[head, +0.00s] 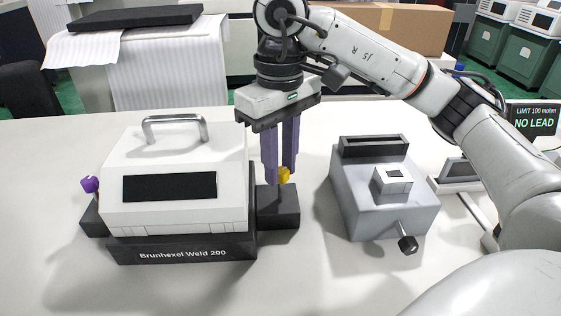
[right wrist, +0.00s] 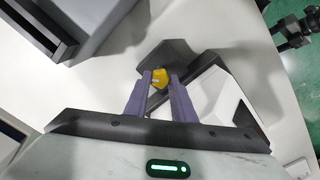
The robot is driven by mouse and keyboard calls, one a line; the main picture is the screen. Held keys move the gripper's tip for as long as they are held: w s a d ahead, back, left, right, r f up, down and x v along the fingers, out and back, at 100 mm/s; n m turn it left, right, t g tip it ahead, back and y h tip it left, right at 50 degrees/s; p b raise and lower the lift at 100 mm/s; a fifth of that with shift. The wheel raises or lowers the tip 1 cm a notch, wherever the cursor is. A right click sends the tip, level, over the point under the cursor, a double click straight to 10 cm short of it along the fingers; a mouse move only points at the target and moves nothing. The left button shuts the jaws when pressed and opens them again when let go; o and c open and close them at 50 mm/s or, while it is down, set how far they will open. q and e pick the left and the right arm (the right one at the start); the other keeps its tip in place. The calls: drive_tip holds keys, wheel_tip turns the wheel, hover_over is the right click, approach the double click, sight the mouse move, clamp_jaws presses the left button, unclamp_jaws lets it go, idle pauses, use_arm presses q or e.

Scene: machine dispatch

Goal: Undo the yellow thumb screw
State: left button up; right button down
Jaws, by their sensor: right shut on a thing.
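The yellow thumb screw (head: 284,174) sits on the dark block (head: 283,212) at the right side of the white machine labelled Brunhexel Weld 200 (head: 170,215). My right gripper (head: 279,176) points down from above, its purple fingers shut on the yellow screw. In the right wrist view the yellow screw (right wrist: 160,79) is between the two fingertips (right wrist: 159,82), with the dark block just beyond. A purple knob (head: 90,184) is on the machine's left side. My left gripper is not in view.
A grey device (head: 385,205) with a crank handle (head: 407,243) stands right of the machine. A small tilted screen (head: 459,170) is farther right, partly behind my right arm. The white table (head: 50,270) is clear at front left.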

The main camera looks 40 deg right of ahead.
drive_tip(key=n, duration=0.5)
drive_tip(key=shift+r, duration=0.1)
drive_tip(key=shift+a+n, duration=0.1)
drive_tip(key=shift+n, duration=1.2)
drive_tip(key=c, duration=1.5)
unclamp_jaws()
